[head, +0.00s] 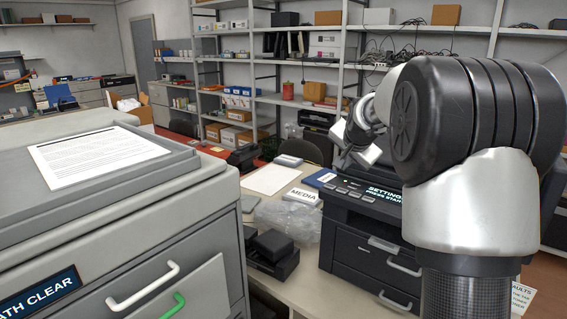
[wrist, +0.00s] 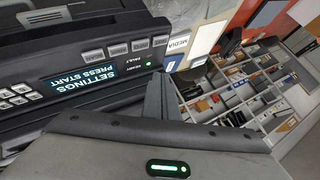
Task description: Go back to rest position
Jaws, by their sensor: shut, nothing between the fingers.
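My gripper (head: 345,158) is raised in front of the shelves, above the left part of the black printer (head: 345,235). In the wrist view its dark fingers (wrist: 160,98) are together with nothing between them. My arm covers much of the right side of the head view. The printer's display (wrist: 83,82) reads "SETTINGS PRESS START" in the wrist view, beside a row of grey buttons. The gripper looks apart from the printer.
A large grey machine (head: 110,215) labelled "PATH CLEAR" fills the left, with a paper sheet (head: 98,155) on top. On the table are black cartridge-like blocks (head: 272,250), a clear plastic bag (head: 285,216) and a "MEDIA" pack (head: 303,195). Shelves stand behind.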

